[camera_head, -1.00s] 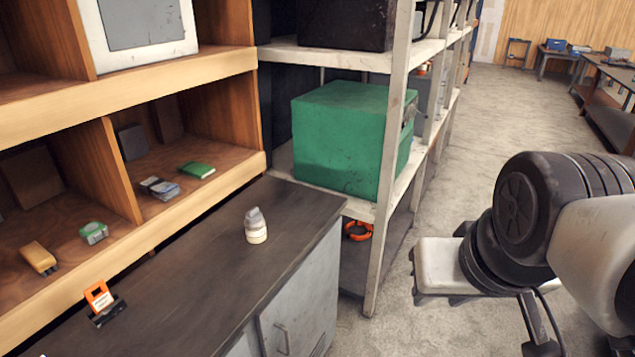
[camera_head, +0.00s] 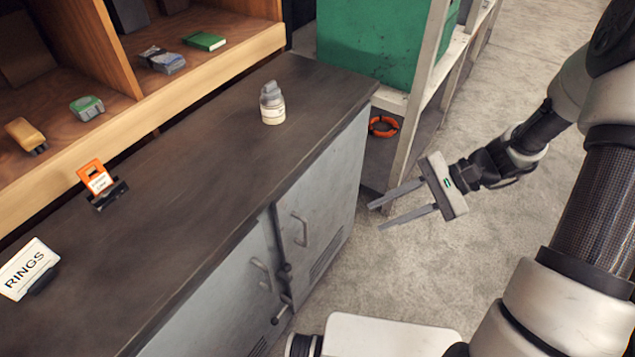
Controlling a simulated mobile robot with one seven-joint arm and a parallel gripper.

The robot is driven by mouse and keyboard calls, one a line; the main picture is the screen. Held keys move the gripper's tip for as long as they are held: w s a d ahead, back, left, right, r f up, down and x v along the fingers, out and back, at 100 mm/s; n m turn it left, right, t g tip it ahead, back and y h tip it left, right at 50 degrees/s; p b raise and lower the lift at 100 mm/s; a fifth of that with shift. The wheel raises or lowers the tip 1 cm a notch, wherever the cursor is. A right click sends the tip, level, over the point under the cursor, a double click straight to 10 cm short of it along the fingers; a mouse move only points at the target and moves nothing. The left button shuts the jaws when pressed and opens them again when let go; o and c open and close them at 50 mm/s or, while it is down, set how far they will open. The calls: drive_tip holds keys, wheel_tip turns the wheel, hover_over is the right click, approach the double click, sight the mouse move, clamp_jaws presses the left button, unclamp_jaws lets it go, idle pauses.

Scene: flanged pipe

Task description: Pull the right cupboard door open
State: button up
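The right cupboard door (camera_head: 328,205) is a grey metal panel under the dark worktop, with a bar handle (camera_head: 300,230) near its left edge. It looks shut. The left door (camera_head: 215,300) beside it has its own handle (camera_head: 262,274). Dark round latch or lock parts (camera_head: 284,285) show where the two doors meet, low down; their exact form is unclear. My gripper (camera_head: 374,216) is open and empty. Its two long fingers point left toward the right door, apart from the handle, over the floor.
A shelf rack with a green box (camera_head: 380,40) stands beyond the cupboard. Bare floor lies right of the doors.

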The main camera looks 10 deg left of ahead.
wheel_tip(320, 180, down, 23)
drive_tip(key=w+a+m+t+y+b, duration=0.25)
drive_tip(key=m+t+y+b, duration=0.35)
drive_tip(key=m, duration=0.5)
approach(306, 233)
drive_tip(key=shift+y, duration=0.4)
drive_tip(key=a, duration=0.3)
drive_tip(key=w+a+f, duration=0.1)
drive_tip(key=a, duration=0.2)
drive_tip(key=w+a+f, duration=0.1)
drive_tip(key=a, duration=0.3)
drive_tip(key=shift+w+p, duration=0.25)
drive_tip(key=shift+p, duration=0.15)
clamp_jaws()
